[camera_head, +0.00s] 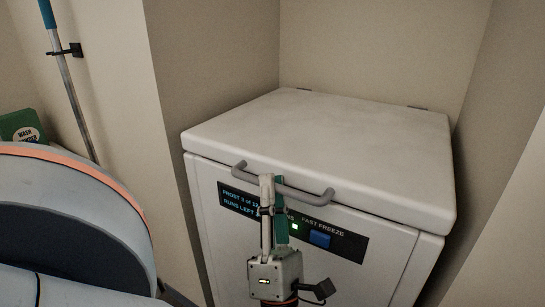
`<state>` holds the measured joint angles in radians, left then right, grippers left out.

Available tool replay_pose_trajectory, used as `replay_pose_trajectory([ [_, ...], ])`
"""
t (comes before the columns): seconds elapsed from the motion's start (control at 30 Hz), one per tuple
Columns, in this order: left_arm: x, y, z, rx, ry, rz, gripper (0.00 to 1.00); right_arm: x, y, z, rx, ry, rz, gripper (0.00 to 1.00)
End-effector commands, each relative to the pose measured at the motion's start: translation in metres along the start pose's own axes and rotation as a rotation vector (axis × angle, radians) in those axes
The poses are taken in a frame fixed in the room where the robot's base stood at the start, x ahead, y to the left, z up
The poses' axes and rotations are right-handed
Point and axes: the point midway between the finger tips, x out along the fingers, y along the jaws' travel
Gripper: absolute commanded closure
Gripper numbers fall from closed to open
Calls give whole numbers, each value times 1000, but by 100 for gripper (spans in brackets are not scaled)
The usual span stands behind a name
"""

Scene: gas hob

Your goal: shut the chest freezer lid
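The white chest freezer (215,220) stands in a wall recess. Its lid (330,130) lies down over the body, with a thin dark seam along the front; I cannot tell if it is fully seated. A grey bar handle (308,195) is on the lid's front edge. My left gripper (273,182) is upright at the handle's left half, its fingertips overlapping the bar in the picture. The fingers are seen nearly edge-on, with a teal strip on the right one. I cannot tell whether they grip the bar or only touch it. My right gripper is out of view.
Below the handle is a dark panel (352,246) with a display, a green light and a blue button (320,239). Walls stand close on both sides of the freezer. At left are a blue-topped pole (70,95) in a wall clip and a green box (20,126).

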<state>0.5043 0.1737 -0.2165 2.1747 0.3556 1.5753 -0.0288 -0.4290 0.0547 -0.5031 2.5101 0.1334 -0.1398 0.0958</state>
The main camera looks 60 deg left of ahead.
Motion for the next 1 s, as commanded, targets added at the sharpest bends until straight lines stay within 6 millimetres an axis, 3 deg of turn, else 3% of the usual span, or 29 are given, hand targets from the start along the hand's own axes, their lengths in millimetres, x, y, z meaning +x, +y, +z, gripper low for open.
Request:
replay_pose_trajectory([
  [0.37,7,4,2,-3,2,5,82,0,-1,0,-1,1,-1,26],
  [0.8,62,47,26,-5,3,7,82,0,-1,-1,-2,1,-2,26],
  [1.0,76,58,32,-2,2,6,82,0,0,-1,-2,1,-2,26],
])
